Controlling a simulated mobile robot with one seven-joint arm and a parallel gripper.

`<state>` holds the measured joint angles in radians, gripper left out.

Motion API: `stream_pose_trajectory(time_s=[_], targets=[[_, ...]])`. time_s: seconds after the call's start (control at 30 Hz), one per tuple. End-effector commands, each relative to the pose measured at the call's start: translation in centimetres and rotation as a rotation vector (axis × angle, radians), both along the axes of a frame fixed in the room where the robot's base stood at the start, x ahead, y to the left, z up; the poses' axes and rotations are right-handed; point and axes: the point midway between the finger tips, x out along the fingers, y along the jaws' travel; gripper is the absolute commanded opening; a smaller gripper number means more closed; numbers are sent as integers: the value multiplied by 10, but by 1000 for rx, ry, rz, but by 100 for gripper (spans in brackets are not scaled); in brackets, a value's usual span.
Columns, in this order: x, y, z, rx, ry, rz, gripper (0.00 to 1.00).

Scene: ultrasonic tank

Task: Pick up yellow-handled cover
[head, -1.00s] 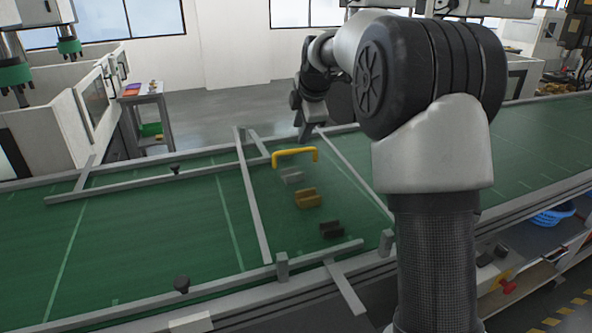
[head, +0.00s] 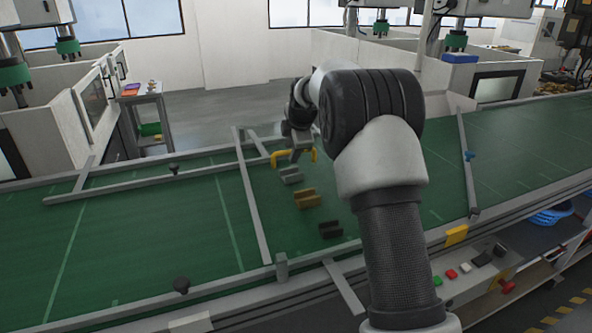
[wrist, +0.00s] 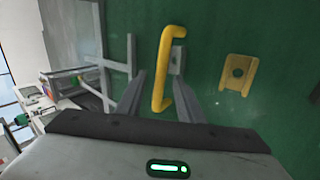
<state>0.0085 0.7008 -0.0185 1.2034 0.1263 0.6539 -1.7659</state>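The cover's yellow handle (head: 280,158) is a bent bar standing above the green belt; the cover's body is hard to make out. In the wrist view the handle (wrist: 165,65) runs up the picture, with its lower part between my two fingers. My gripper (head: 300,150) is over the handle's middle and hides part of it in the head view. In the wrist view my gripper (wrist: 160,92) has its fingers spread, with a gap on each side of the handle. I cannot tell whether the fingertips are at the handle's height.
Gold-brown (head: 306,198), light grey (head: 291,175) and dark (head: 330,229) blocks sit in a row nearer than the handle. A grey bar (head: 253,205) borders them on the left. The green belt (head: 130,225) is open at left.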

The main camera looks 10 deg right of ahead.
Motion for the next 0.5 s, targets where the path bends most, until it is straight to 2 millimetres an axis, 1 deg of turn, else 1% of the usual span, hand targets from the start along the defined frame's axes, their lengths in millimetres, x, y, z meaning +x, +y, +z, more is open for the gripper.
stream_pose_trajectory(time_s=[0.07, 0.1, 0.3, 0.47, 0.5], targets=[[0, 0, 0, 0, 0, 0, 34], [0, 0, 0, 0, 0, 0, 32], [0, 0, 0, 1, 1, 1, 0], [0, 0, 0, 1, 1, 0, 0], [1, 0, 5, 1, -8, 0, 0]])
